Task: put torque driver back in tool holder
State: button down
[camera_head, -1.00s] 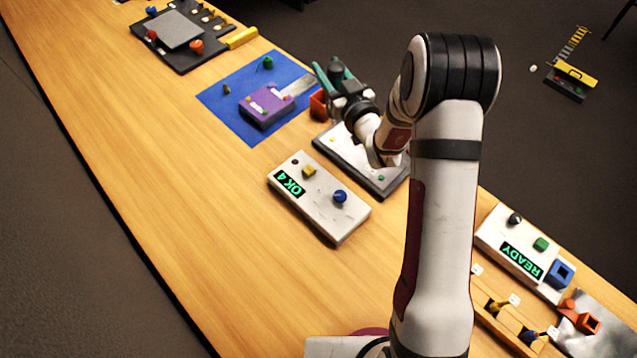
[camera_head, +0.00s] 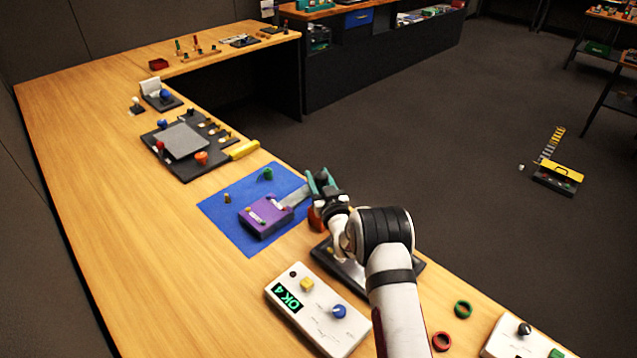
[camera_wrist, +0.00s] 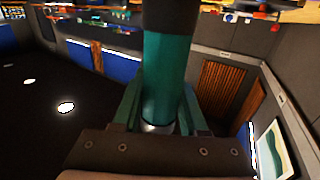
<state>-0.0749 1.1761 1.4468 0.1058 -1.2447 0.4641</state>
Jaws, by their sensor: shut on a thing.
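The torque driver (camera_wrist: 167,75) is a thick teal cylinder with a dark upper part in the wrist view. My gripper (camera_wrist: 160,115) is shut around it, one finger on each side. The driver's far end runs out of the top of the picture. In the head view my gripper (camera_head: 322,185) is at the right edge of the blue mat, and the driver is hard to tell from the teal fingers. An orange-red block (camera_head: 315,220) is partly hidden below the gripper; I cannot tell if it is the tool holder.
A purple box (camera_head: 262,222) with a grey plate sits on the blue mat (camera_head: 225,222), left of my gripper. A white "OK 4" panel (camera_head: 325,325) and a dark-edged tray (camera_head: 415,270) are nearer. Red (camera_head: 441,341) and green (camera_head: 463,309) rings lie right.

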jog(key=shift+f, duration=0.3)
jog(key=shift+c, duration=2.2)
grip_release()
